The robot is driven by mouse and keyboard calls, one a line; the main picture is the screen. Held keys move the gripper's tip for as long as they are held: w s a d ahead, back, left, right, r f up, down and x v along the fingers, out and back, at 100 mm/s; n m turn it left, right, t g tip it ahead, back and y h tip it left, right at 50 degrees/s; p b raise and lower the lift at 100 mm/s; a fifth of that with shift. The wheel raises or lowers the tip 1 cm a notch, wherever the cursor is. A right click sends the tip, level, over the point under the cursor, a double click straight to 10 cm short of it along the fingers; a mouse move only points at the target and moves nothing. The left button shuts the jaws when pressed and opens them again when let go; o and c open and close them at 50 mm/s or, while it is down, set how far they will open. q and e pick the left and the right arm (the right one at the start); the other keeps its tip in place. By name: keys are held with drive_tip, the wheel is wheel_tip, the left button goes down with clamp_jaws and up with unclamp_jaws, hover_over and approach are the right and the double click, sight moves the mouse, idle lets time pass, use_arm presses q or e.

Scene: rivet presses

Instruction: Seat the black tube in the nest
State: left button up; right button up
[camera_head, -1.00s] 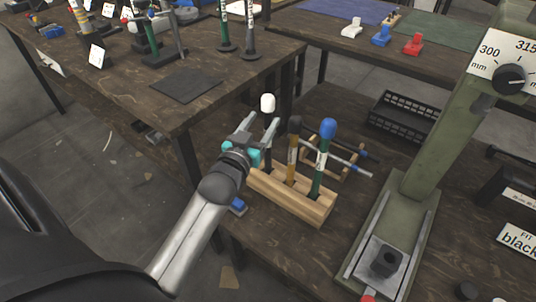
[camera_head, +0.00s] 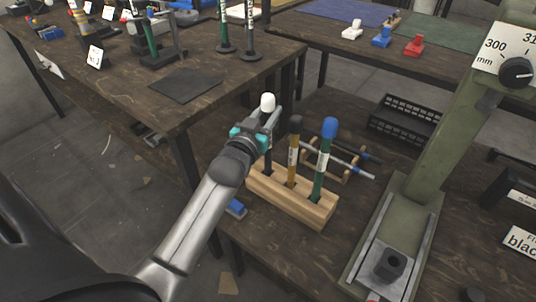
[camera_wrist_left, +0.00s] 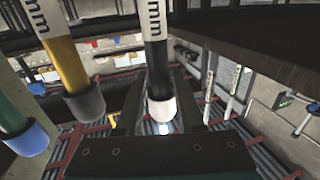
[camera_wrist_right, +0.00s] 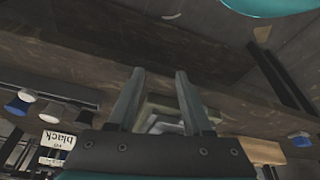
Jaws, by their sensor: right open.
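The black tube (camera_head: 268,155), with a white cap (camera_head: 267,102), stands upright in the wooden rack (camera_head: 290,205), in the end slot on the left. My left gripper (camera_head: 269,124) is shut on it just below the cap. In the left wrist view the black tube (camera_wrist_left: 154,55) runs between the fingers; its foot is hidden in the rack. A dark block with a round opening, apparently the nest (camera_head: 390,264), sits on the plate of the green press at lower right, empty. My right gripper (camera_wrist_right: 157,100) is open and empty in the right wrist view.
A yellow tube (camera_head: 293,160) and a green tube with a blue cap (camera_head: 322,170) share the rack. A small wooden stand (camera_head: 343,165) holding a rod is behind it. The press column (camera_head: 445,130) rises right of the rack. A black crate (camera_head: 405,120) lies behind.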

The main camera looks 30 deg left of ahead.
use_arm(q)
clamp_jaws()
idle(1.0)
